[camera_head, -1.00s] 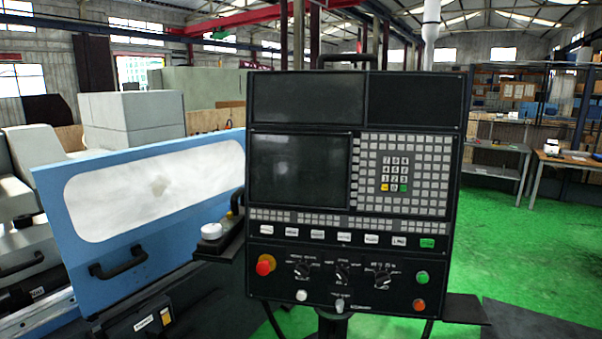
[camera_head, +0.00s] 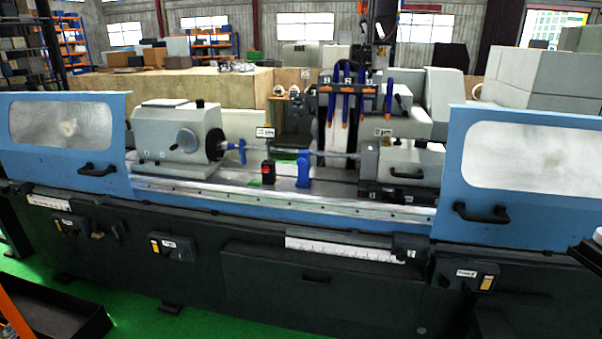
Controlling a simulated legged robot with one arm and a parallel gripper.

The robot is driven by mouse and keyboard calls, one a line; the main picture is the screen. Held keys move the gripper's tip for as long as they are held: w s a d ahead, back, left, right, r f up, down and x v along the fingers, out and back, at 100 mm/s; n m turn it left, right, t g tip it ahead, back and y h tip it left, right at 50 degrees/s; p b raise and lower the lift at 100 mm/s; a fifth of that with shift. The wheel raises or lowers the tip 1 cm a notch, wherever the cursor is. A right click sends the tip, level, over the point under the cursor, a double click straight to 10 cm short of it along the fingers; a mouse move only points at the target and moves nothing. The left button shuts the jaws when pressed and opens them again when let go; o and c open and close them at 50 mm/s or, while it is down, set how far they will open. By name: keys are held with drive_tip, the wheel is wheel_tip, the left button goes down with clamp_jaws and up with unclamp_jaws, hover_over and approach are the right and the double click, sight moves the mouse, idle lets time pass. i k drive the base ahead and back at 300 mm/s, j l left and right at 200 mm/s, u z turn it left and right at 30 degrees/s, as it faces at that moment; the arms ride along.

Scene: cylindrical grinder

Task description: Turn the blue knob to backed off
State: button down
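The cylindrical grinder (camera_head: 290,240) stands ahead with its two blue sliding doors apart. A blue fitting (camera_head: 237,150) sits at the headstock (camera_head: 175,140) end of a thin shaft. A small upright blue part (camera_head: 303,172) stands on the table, to the right of a black block with a red top (camera_head: 268,172). Blue nozzles with orange tips (camera_head: 345,98) hang by the wheel. I cannot tell which blue part, if any, is the knob, or its setting. My gripper is not in view.
The left door (camera_head: 105,170) and right door (camera_head: 535,170) flank the opening. Small control boxes (camera_head: 175,247) stick out along the dark front. A dark tray (camera_head: 60,315) is on the green floor at lower left. Green floor shows along the bottom.

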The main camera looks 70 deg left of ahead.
sight(301, 162)
drive_tip(key=u, duration=2.4)
drive_tip(key=i+l+u, duration=0.2)
drive_tip(key=i, duration=0.35)
drive_tip(key=i+l+u, duration=0.2)
drive_tip(key=i, duration=0.35)
drive_tip(key=i+l+u, duration=0.2)
drive_tip(key=i, duration=0.3)
drive_tip(key=l, duration=0.1)
